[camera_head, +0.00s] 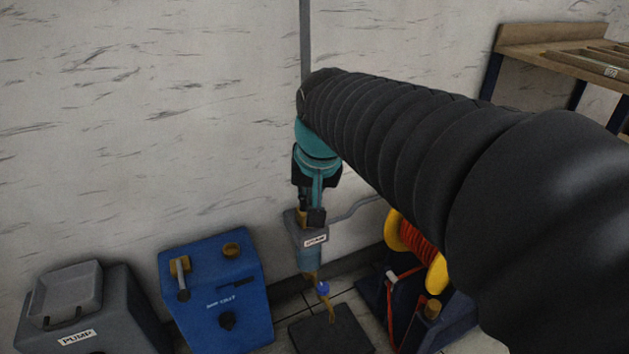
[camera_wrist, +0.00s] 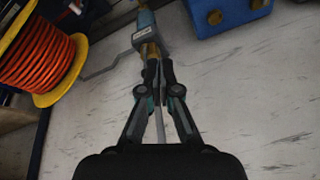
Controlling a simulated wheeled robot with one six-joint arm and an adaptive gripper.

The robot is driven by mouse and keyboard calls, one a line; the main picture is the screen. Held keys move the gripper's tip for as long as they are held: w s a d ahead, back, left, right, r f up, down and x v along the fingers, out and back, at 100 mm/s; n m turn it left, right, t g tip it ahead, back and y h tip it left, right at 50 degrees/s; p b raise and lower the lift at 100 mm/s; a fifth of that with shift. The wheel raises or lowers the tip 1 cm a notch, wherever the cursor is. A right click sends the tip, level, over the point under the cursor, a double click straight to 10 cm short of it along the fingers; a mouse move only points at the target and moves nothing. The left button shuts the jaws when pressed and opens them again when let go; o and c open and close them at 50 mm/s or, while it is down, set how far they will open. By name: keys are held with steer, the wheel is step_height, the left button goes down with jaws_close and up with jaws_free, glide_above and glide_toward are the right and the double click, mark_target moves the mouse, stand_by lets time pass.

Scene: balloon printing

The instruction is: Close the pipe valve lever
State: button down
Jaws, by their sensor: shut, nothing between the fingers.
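My gripper (camera_head: 310,215) points down along the wall, fingers shut and empty. Its fingertips (camera_wrist: 159,66) also show in the wrist view. They are at the top of a grey labelled block (camera_head: 312,243), by a small brass part (camera_wrist: 150,47). Whether they touch it I cannot tell. A thin grey pipe (camera_head: 306,40) comes down the wall behind my arm. Below the block are a pale blue body (camera_head: 311,262) and a small blue knob (camera_head: 323,288). I cannot make out the valve lever clearly; my gripper may cover it.
A blue unit (camera_head: 218,300) with brass fittings stands to the left, and a grey pump (camera_head: 85,310) further left. A reel of orange hose (camera_head: 416,245) with yellow rims is to the right. A wooden bench (camera_head: 560,45) stands at the upper right.

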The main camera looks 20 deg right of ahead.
steer(key=w+d+f+m+g, duration=0.1)
steer(key=w+d+f+m, duration=0.2)
steer(key=w+d, duration=0.5)
steer(key=w+d+f+m+g+y, duration=0.1)
steer(key=w+d+f+m, duration=0.2)
steer(key=w+d+m, duration=0.2)
steer(key=w+d, duration=0.3)
steer(key=w, duration=0.4)
steer(key=shift+d+b, duration=0.15)
steer(key=shift+b, duration=0.25)
steer(key=shift+w, duration=0.1)
steer(key=s+d+b+x, duration=0.1)
steer(key=x, duration=0.9)
steer(key=shift+s+a+r, duration=0.2)
steer(key=shift+s+a, duration=0.05)
steer(key=shift+a, duration=0.45)
steer(key=shift+s+a+r, duration=0.2)
steer(key=shift+a+r, duration=0.05)
steer(key=shift+a, duration=0.5)
steer(key=shift+s+a+r, duration=0.2)
steer(key=shift+s+a, duration=0.05)
steer(key=shift+a, duration=0.45)
steer(key=shift+d, duration=0.15)
steer(key=shift+a, duration=0.3)
